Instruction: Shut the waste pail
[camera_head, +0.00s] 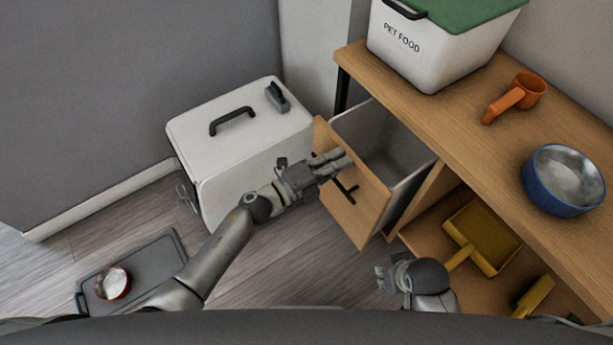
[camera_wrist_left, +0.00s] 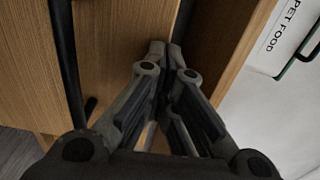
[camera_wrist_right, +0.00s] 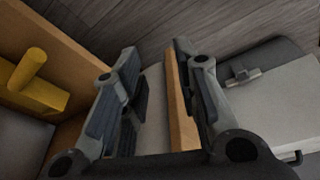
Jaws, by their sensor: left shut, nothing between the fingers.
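The pull-out waste pail (camera_head: 371,137) is a light grey bin behind a wooden front (camera_head: 362,208) with a black bar handle (camera_head: 345,192). It stands pulled out from the wooden cabinet, with its inside showing. My left gripper (camera_head: 345,158) is shut and empty at the upper part of this front, above the handle. In the left wrist view its closed fingertips (camera_wrist_left: 166,48) overlap the wood; I cannot tell whether they touch. My right gripper (camera_head: 381,277) is open, low and in front of the cabinet. Its fingers (camera_wrist_right: 160,55) stand apart in the right wrist view.
A white lidded box (camera_head: 240,140) stands on the floor left of the pail. The counter (camera_head: 450,110) holds a PET FOOD bin (camera_head: 425,55), an orange scoop (camera_head: 515,97) and a blue bowl (camera_head: 562,180). A yellow dustpan (camera_head: 485,240) lies on the lower shelf. A grey tray (camera_head: 145,260) holds a red bowl (camera_head: 113,283).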

